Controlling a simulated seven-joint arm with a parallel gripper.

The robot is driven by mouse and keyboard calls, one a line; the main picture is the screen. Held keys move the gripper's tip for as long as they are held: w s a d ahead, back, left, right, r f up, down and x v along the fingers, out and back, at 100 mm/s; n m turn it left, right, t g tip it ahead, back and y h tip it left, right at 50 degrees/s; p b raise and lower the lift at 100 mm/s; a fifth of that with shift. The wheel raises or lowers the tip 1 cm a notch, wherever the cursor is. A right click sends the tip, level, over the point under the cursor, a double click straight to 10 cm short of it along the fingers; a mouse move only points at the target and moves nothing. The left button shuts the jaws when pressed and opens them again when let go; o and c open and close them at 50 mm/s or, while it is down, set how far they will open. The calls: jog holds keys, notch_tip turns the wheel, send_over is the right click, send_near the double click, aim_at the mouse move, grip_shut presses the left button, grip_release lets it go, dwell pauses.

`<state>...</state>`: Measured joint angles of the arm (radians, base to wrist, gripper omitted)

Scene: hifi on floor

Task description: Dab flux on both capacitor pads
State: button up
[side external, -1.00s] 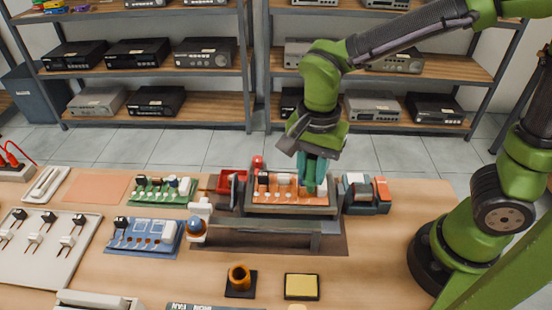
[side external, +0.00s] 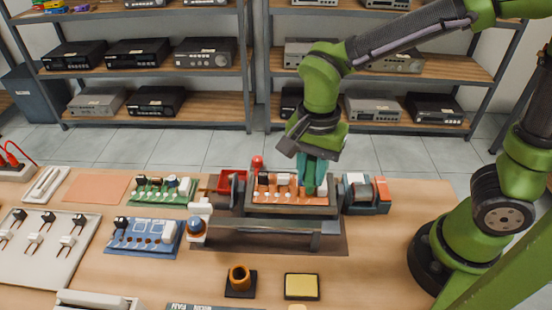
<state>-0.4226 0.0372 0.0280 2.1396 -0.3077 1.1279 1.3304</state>
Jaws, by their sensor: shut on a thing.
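An orange circuit board (side external: 290,197) sits in a grey holder (side external: 290,211) at the middle of the bench. Dark and pale parts stand along its back, and pale pads show along its front. My gripper (side external: 312,188) points down over the right part of the board, its teal fingers close to the surface. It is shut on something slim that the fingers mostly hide. I cannot tell whether its tip touches a pad. The fingers cover part of the board's right end, so the capacitor pads cannot be singled out.
A red bin (side external: 230,184) stands left of the holder, and a grey and orange device (side external: 366,194) stands close on its right. A green board (side external: 163,190) and a blue board (side external: 143,236) lie at left. A yellow pad (side external: 301,287) and a brown cup (side external: 239,278) are in front.

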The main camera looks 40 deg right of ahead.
aim_at(313, 158)
jog(key=shift+f, duration=0.4)
jog(key=shift+r, duration=0.1)
dwell(0.9)
jog(key=shift+r, duration=2.2)
jog(key=shift+f, duration=0.1)
jog(key=shift+w+a+f, duration=0.25)
jog(key=shift+f, duration=0.35)
jog(key=shift+w+a+f, duration=0.25)
jog(key=shift+a+f, duration=0.05)
jog(key=shift+f, duration=0.25)
jog(key=shift+w+a+f, duration=0.25)
jog(key=shift+f, duration=0.35)
jog(key=shift+f, duration=0.4)
